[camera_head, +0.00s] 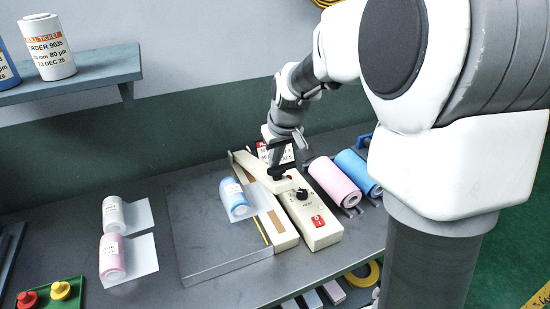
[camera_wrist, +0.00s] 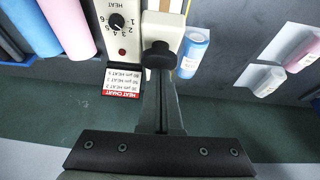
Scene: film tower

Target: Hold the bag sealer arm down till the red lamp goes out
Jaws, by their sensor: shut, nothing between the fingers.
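The cream bag sealer (camera_head: 322,234) stands on the bench with a heat dial (camera_head: 302,194) and a red switch (camera_head: 318,221). Its cream arm (camera_head: 250,165) carries a black knob (camera_head: 278,172), which also shows in the wrist view (camera_wrist: 159,54). My gripper (camera_head: 279,160) is shut and empty, with its fingertips at the knob; whether they touch it I cannot tell. A small red lamp (camera_wrist: 122,52) shows on the sealer in the wrist view, dark red; whether it is lit is unclear. A blue film roll (camera_head: 234,198) lies at the sealer's left, its film reaching towards the sealing bar.
Pink (camera_head: 334,182) and blue (camera_head: 356,172) rolls lie right of the sealer. White (camera_head: 113,214) and pink (camera_head: 112,256) rolls lie left. A heat chart (camera_wrist: 122,82) stands behind the sealer. A shelf (camera_head: 85,70) with rolls is at upper left. A green button box (camera_head: 62,304) sits front left.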

